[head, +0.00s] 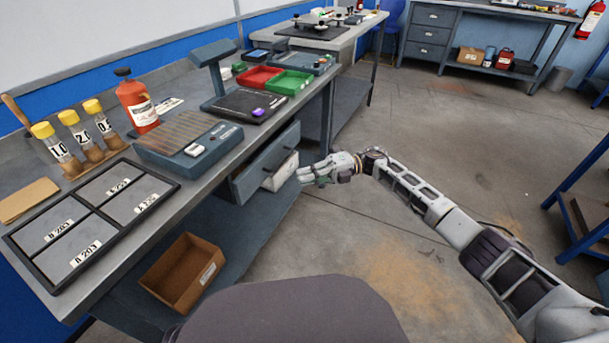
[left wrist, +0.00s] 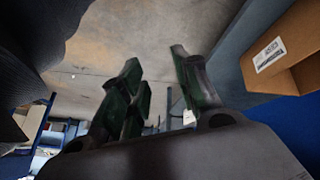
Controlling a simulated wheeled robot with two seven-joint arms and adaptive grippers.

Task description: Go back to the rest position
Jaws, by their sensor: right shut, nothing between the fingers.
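My right gripper (head: 306,175) shows in the head view at the end of the right arm, which reaches in from the lower right. It is shut and empty, just right of the pulled-out drawer (head: 268,165) under the bench; I cannot tell whether it touches the drawer. My left gripper (left wrist: 160,85) shows only in the left wrist view. Its green-lined fingers stand apart with nothing seen between them, and the floor lies beyond. The left arm is not seen in the head view.
A cardboard box (head: 182,272) is on the lower shelf; it also shows in the left wrist view (left wrist: 283,45). The bench (head: 190,180) holds a mat, vials, a red bottle and trays. Open floor (head: 440,130) lies right of the bench; a blue stand (head: 580,190) is at the right edge.

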